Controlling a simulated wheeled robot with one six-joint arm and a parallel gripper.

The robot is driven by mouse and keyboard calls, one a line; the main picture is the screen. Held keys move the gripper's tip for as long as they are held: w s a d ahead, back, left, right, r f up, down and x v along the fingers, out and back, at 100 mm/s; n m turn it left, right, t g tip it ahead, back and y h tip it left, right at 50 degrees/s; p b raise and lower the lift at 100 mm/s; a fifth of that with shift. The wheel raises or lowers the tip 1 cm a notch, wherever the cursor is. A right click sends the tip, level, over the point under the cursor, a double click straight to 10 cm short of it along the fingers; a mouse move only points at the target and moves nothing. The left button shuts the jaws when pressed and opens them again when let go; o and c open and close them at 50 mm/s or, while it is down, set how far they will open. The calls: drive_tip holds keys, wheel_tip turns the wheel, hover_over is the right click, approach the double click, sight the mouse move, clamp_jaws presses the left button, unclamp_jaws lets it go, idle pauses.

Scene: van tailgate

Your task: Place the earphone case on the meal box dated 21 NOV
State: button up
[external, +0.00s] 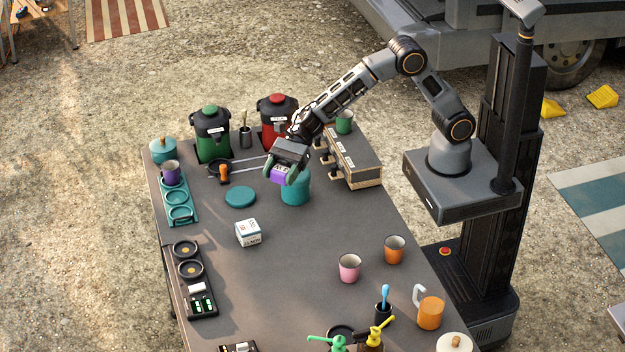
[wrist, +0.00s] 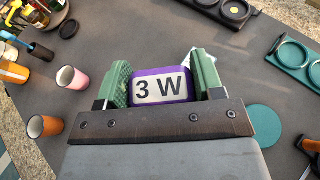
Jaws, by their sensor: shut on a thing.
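My gripper (external: 284,173) is shut on the earphone case (wrist: 160,86), a small purple block with a white label reading "3 W". In the external view the purple case (external: 279,174) is held in the air, in line with the teal pot. The meal box (external: 248,233) is a small white box with dark print on the table, to the lower left of my gripper; its date is too small to read surely. In the wrist view a white corner, probably of this box (wrist: 188,58), shows behind the case, mostly hidden by the case and a green finger.
The open teal pot (external: 295,191) stands below my gripper, its lid (external: 240,197) lying to the left. A pink cup (external: 349,268) and an orange cup (external: 395,249) stand to the right. A teal cup holder (external: 177,199) lies left. The table around the white box is clear.

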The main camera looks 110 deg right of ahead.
drive_tip(key=w+a+f+p, duration=0.1)
drive_tip(key=w+f+p, duration=0.15)
drive_tip(key=w, duration=0.35)
hover_over(246, 228)
drive_tip(key=f, duration=0.5)
drive_tip(key=shift+s+f, duration=0.2)
drive_tip(key=f, duration=0.1)
drive_tip(key=f+p, duration=0.1)
drive_tip(key=shift+w+f, duration=0.25)
drive_tip(key=shift+f, duration=0.05)
drive_tip(key=shift+f+p, duration=0.3)
drive_tip(key=shift+f, duration=0.25)
drive_tip(key=shift+f, duration=0.2)
drive_tip(key=o, duration=0.9)
drive_tip(key=shift+o, duration=0.2)
drive_tip(key=shift+r, duration=0.1)
